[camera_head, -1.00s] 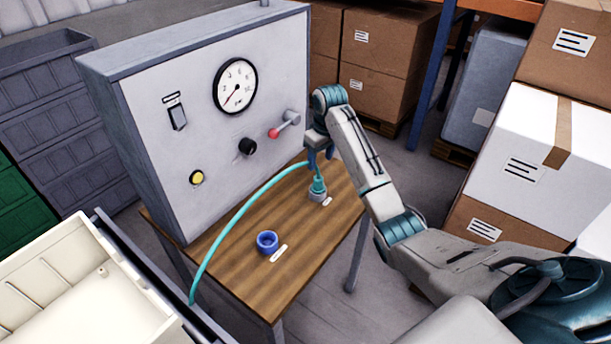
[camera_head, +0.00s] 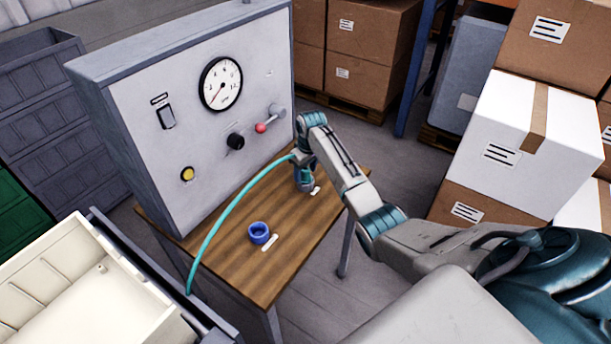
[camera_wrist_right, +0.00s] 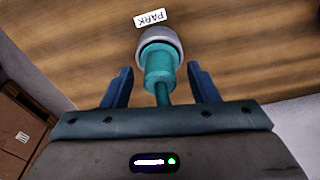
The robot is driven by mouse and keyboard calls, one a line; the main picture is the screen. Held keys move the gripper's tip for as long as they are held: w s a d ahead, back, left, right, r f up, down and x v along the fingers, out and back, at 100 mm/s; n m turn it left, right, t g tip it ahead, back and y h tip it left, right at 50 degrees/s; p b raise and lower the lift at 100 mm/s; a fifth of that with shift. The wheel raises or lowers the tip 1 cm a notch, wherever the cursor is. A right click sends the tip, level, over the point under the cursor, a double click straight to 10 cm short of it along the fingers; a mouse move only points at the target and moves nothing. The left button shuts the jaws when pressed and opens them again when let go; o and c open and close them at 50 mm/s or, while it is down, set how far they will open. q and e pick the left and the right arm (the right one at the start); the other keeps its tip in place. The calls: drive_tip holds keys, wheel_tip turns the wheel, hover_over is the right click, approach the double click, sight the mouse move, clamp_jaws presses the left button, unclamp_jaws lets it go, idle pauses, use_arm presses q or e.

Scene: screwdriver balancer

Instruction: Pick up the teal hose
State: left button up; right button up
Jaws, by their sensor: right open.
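The teal hose (camera_head: 232,207) arcs from the lower left up to the right side of the wooden table. In the right wrist view its teal end fitting (camera_wrist_right: 160,65) sits in a round grey holder (camera_wrist_right: 158,38) beside a PARK label (camera_wrist_right: 150,18). My right gripper (camera_head: 304,184) is over that end in the head view and hides most of it. In the wrist view my right gripper (camera_wrist_right: 158,82) is open, with one blue finger on each side of the fitting and a visible gap to each. My left gripper is not in view.
A blue ring-shaped cup (camera_head: 260,233) stands on the wooden table (camera_head: 250,275) beside a white label. A grey panel with a gauge (camera_head: 220,84), knobs and a red-tipped lever (camera_head: 268,124) rises behind. A cream bin (camera_head: 80,290) is at the lower left. Boxes (camera_head: 520,130) stand at the right.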

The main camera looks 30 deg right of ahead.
sight(305, 169)
drive_tip(key=c, duration=1.1)
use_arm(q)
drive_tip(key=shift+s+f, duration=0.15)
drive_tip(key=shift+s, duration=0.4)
